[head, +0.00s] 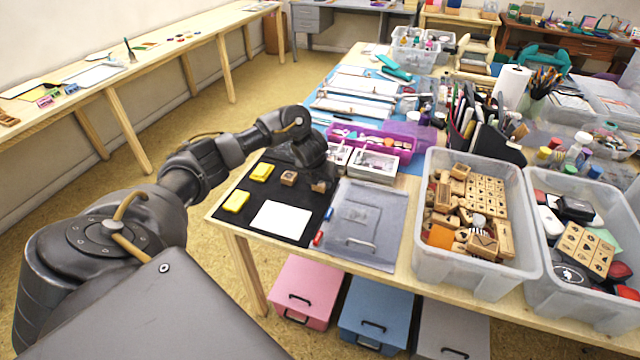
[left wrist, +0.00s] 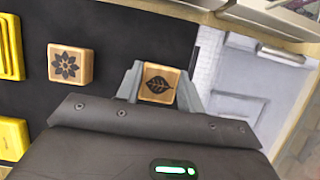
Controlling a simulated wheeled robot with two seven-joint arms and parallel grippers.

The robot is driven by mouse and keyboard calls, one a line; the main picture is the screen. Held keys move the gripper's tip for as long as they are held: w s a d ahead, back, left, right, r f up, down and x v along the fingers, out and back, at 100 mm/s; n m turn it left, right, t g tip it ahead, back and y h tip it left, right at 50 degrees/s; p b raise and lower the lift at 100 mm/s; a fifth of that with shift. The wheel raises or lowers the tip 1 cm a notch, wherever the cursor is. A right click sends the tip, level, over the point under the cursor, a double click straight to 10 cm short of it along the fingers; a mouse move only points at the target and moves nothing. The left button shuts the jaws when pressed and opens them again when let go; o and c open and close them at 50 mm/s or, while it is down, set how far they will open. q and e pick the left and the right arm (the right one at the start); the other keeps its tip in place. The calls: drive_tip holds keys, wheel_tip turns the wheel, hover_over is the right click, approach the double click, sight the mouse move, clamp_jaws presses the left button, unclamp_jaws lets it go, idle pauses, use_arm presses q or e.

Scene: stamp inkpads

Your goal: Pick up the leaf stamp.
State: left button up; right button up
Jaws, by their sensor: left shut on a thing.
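The leaf stamp (left wrist: 159,83) is a small wooden block with a dark leaf picture on its top. My left gripper (left wrist: 160,82) is shut on it, one finger on each side, over the black mat (head: 236,204). In the head view the leaf stamp (head: 319,187) shows just below my left gripper (head: 318,180). I cannot tell whether it is touching the mat. A flower stamp (left wrist: 70,66) stands on the mat beside it, apart from the gripper; it also shows in the head view (head: 289,178). My right gripper is in neither view.
Yellow inkpads (head: 236,201) and a white card (head: 281,220) lie on the mat. A grey case (head: 364,225) is right of the mat. Clear bins (head: 436,262) of stamps stand further right. A purple box (head: 398,140) and small trays are behind.

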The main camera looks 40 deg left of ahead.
sight(320, 182)
use_arm(q)
drive_tip(key=r, duration=0.3)
drive_tip(key=shift+s+r+p, duration=0.2)
drive_tip(key=shift+r+p, duration=0.1)
drive_tip(key=shift+p, duration=0.1)
drive_tip(key=s+d+r+p, duration=0.5)
drive_tip(key=s+r+p, duration=0.2)
drive_tip(key=s, duration=0.5)
drive_tip(key=shift+v, duration=0.75)
drive_tip(key=shift+s+a, duration=0.1)
drive_tip(key=shift+a, duration=0.05)
